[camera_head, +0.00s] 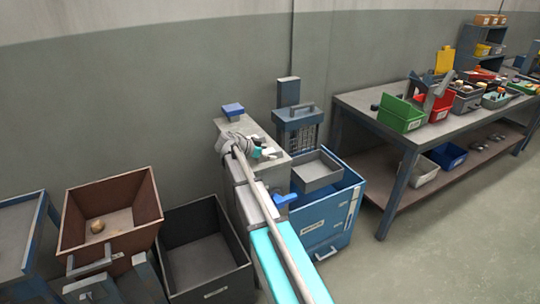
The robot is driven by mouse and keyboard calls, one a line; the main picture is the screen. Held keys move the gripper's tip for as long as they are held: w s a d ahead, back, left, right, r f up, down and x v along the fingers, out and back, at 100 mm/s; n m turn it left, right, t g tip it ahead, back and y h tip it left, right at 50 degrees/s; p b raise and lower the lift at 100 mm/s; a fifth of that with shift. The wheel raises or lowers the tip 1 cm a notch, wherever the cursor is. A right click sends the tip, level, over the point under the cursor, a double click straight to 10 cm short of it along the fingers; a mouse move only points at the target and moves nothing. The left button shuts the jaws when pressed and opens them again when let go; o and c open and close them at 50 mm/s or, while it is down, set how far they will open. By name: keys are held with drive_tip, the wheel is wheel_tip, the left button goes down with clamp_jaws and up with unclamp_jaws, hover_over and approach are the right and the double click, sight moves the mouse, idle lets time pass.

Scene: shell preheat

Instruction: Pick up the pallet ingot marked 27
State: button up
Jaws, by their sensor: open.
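My grey arm stretches from the bottom of the picture up to a narrow grey bench (279,164). At its far end, my gripper (259,151) is small, open and above the bench top. Small pale blocks lie close around it, and I cannot tell whether it touches any of them. I can read no number on any block, so I cannot tell which ingot is marked 27. The wrist hides part of the bench top.
A blue container (345,205) holding a grey tray (317,172) stands right of the bench. Left are a dark open bin (204,283) and a brown bin (150,207) with a round lump. A table (350,101) with coloured bins stands right. Floor is clear at lower right.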

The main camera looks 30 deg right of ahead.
clamp_jaws()
idle(0.3)
drive_tip(key=shift+r, duration=0.15)
wheel_tip(320, 180, up, 3)
drive_tip(key=p, duration=0.3)
drive_tip(key=shift+f, duration=0.2)
drive_tip(key=s+d+r+p, duration=0.1)
drive_tip(key=s+r+p, duration=0.9)
drive_tip(key=s, duration=0.4)
